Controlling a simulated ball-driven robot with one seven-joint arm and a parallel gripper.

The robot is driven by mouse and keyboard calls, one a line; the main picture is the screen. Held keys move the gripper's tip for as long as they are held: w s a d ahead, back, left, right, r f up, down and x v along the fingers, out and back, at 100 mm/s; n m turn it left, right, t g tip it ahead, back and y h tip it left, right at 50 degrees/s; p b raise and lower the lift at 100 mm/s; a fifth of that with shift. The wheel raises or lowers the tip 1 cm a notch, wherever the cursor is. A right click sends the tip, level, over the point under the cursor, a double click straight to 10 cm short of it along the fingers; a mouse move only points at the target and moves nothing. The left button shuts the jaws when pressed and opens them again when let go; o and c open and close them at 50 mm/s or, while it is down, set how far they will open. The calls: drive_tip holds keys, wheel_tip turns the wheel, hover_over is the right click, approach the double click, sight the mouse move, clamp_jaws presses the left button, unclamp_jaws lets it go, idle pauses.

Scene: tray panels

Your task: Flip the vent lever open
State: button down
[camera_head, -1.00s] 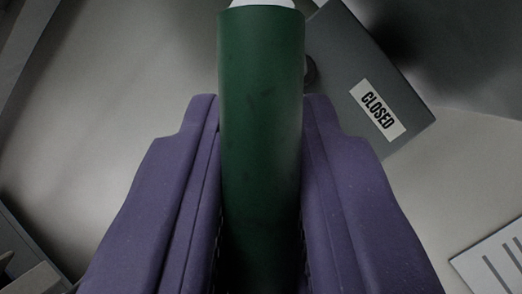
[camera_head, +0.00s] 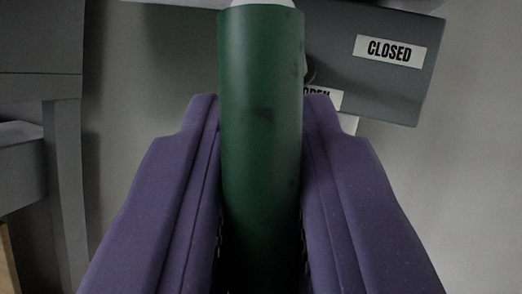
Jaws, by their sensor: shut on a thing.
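The vent lever's green cylindrical handle (camera_head: 261,100) runs up the middle of the view, with a pale tip at its top edge. My gripper (camera_head: 261,120) has a purple finger on each side of the handle and is shut on it. Behind the handle on the right is a grey plate (camera_head: 345,75) with a white CLOSED label (camera_head: 389,51). An OPEN label (camera_head: 324,97) shows lower on the plate, partly hidden by the handle and right finger. The lever's pivot is mostly hidden behind the handle.
A grey table-like frame with a leg (camera_head: 65,180) stands at the left. A pale strip (camera_head: 170,3) crosses the top edge. Plain pale wall lies to the right of the plate and between the frame and my gripper.

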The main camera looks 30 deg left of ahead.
drive_tip(key=shift+r, duration=0.1)
idle(0.3)
drive_tip(key=c, duration=1.1)
unclamp_jaws()
drive_tip(key=b+v, duration=0.1)
drive_tip(key=v, duration=0.7)
drive_tip(key=shift+b, duration=0.3)
drive_tip(key=shift+a, duration=0.1)
